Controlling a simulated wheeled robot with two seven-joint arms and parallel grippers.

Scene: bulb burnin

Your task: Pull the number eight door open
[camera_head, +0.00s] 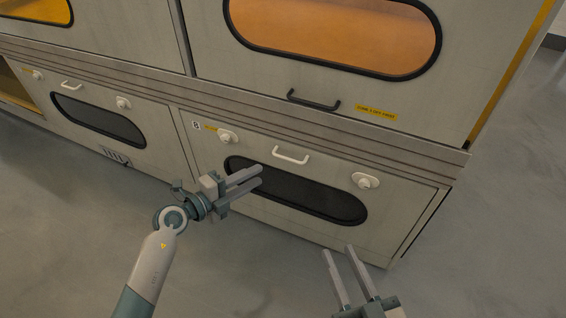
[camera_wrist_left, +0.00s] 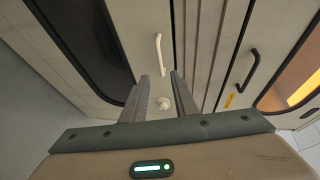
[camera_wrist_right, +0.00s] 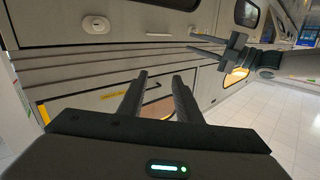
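The number eight door (camera_head: 300,222) is the lower right door, marked with a small 8 label (camera_head: 196,125), and it looks closed. It has a white bar handle (camera_head: 291,155), a dark oval window and two round white latch knobs (camera_head: 228,136) (camera_head: 365,181). The handle also shows in the left wrist view (camera_wrist_left: 159,53) and right wrist view (camera_wrist_right: 159,36). My left gripper (camera_head: 261,177) is open and empty, in front of the window, left of and below the handle, apart from it. My right gripper (camera_head: 338,251) is open and empty, low before the door's right part.
Above is an upper door with a black handle (camera_head: 313,101), a yellow label (camera_head: 376,113) and an orange-lit window (camera_head: 340,35). A similar lower door (camera_head: 100,120) stands to the left. Grey floor (camera_head: 480,240) is free in front and at right.

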